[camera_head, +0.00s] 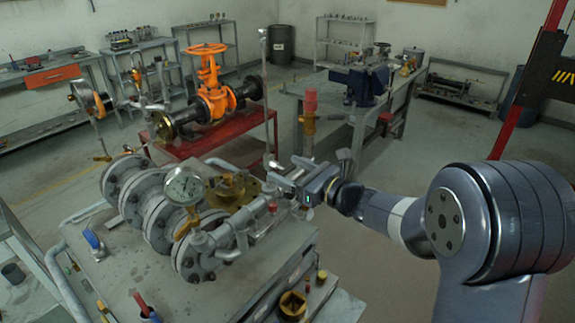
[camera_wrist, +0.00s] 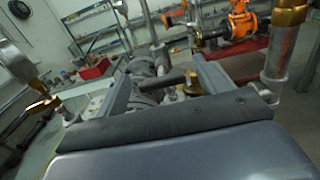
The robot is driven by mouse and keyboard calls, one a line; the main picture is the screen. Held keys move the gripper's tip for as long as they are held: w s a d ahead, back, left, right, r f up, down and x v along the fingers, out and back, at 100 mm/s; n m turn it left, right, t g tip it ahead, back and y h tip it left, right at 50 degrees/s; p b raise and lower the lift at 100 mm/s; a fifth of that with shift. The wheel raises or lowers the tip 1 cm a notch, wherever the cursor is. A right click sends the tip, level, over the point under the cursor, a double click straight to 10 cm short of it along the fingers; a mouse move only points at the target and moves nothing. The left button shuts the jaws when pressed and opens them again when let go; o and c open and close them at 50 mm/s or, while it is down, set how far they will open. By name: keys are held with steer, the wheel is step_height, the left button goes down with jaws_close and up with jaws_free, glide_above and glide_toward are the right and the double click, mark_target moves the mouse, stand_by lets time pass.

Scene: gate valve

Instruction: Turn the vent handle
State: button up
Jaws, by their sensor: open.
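My gripper (camera_head: 283,176) is open, above the right end of the flanged pipe assembly (camera_head: 160,215) in the head view. In the wrist view, my gripper (camera_wrist: 165,82) has its two fingers wide apart. A short dark bar (camera_wrist: 158,81), perhaps the vent handle, shows in the gap between them, with a brass fitting (camera_wrist: 192,88) beside its right end. I cannot tell whether the bar touches a finger. In the head view, the fingers and pipework leave this bar hard to make out. A small red part (camera_head: 272,207) sits on the pipework just below my gripper.
A round gauge (camera_head: 185,186) stands left of my gripper. An orange gate valve (camera_head: 212,92) stands on a red stand farther back. Blue (camera_head: 93,240) and red (camera_head: 140,302) handles lie front left.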

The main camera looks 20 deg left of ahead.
steer(key=shift+w+a, duration=0.2)
steer(key=shift+a, duration=0.3)
steer(key=c, duration=1)
steer(key=shift+o, duration=0.2)
